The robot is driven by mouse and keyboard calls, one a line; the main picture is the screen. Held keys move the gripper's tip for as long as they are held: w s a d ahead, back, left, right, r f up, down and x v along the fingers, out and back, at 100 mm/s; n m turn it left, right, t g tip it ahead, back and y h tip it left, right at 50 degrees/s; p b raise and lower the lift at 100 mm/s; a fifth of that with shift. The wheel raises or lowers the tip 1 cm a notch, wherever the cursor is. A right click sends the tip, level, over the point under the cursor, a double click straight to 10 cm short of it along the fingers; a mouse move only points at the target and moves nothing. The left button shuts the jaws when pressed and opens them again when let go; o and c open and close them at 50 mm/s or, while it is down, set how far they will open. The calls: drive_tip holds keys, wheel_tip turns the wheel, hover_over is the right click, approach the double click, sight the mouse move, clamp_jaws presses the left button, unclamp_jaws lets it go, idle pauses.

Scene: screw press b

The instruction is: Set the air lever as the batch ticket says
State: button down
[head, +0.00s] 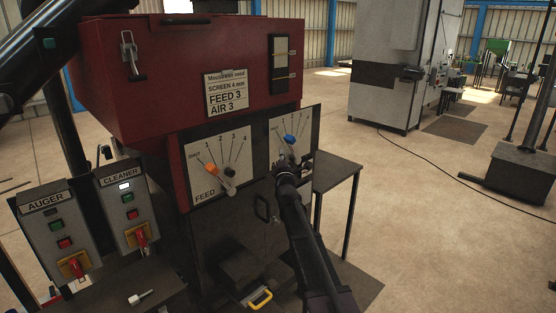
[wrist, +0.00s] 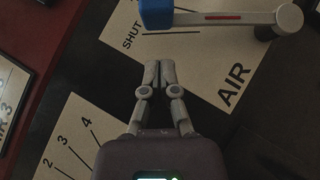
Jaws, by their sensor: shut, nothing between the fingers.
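The batch ticket (head: 226,94) on the red machine reads FEED 3 and AIR 3. The air lever's blue knob (head: 290,139) shows at the AIR dial plate (head: 308,130), partly hidden by my arm. In the wrist view the blue knob (wrist: 156,15) ends a grey lever arm (wrist: 225,18) with a red strip, lying close beside the SHUT line.
The feed lever with its orange knob (head: 211,169) sits on the FEED plate (head: 203,190), left of the AIR plate. AUGER (head: 56,225) and CLEANER (head: 130,205) control boxes stand further left. A dark side table (head: 336,174) is behind my arm. Open floor lies right.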

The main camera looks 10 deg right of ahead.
sight(287, 141)
drive_tip(key=shift+w+d+r+p, duration=0.35)
drive_tip(key=shift+d+r, duration=0.1)
drive_tip(key=shift+d, duration=0.15)
drive_tip(key=shift+w+d+r+p, duration=0.2)
drive_tip(key=shift+w+d+r, duration=0.2)
drive_tip(key=shift+d, duration=0.15)
